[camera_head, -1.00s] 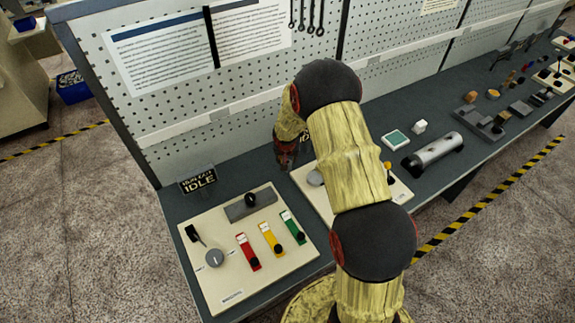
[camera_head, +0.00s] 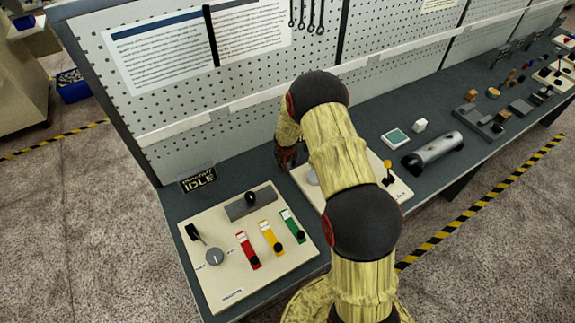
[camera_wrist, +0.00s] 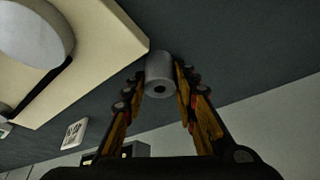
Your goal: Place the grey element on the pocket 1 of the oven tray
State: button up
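A small grey cylinder, the grey element (camera_wrist: 161,76), shows in the wrist view with a dark hole in the end facing the camera. The fingertips of my gripper (camera_wrist: 162,80) lie against both its sides, with no clear gap. I cannot tell whether it rests on the bench or is just above it. In the head view my gripper (camera_head: 287,157) is near the back of the bench, mostly behind my arm, and the grey element is hidden. I cannot make out for sure an oven tray or its pocket 1.
A beige panel (camera_head: 218,278) with levers and a knob lies at front left, near an IDLE sign (camera_head: 199,179). A second beige panel (camera_head: 400,190) is partly behind my arm. A pegboard (camera_head: 190,95) stands behind.

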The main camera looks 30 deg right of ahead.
jog(key=c, duration=0.6)
grip_shut()
